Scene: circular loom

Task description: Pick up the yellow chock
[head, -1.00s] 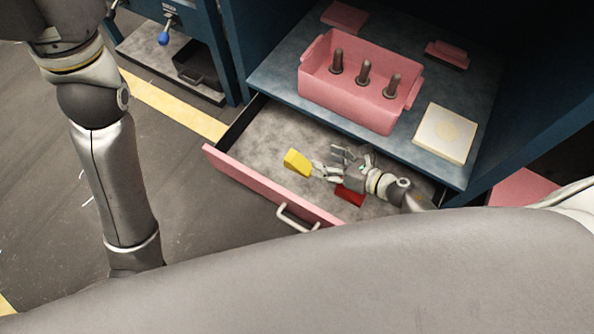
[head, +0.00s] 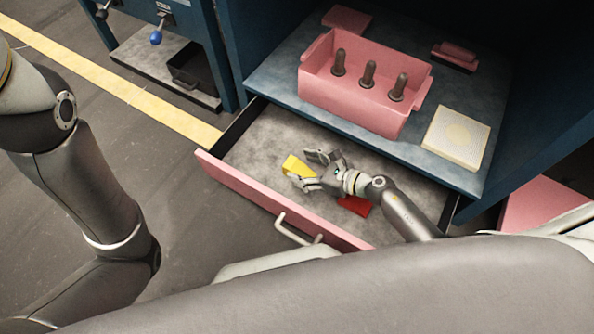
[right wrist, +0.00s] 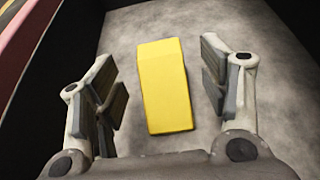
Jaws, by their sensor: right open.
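The yellow chock (head: 293,166) lies on the grey floor of the open drawer (head: 249,140). In the right wrist view the chock (right wrist: 165,86) stands out between the two fingers, with its long side running away from me. My right gripper (head: 305,170) is open at the chock, and the fingers partly cover it in the head view. In the wrist view the gripper (right wrist: 163,92) shows a gap on both sides of the chock. My left arm shows at the left of the head view, but its gripper is out of view.
A red block (head: 355,205) lies in the drawer under my right forearm. The drawer's pink front (head: 255,203) has a pale handle (head: 297,231). Above the drawer, a shelf holds a pink bin (head: 350,105) with several dark pegs and a cream square plate (head: 457,137).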

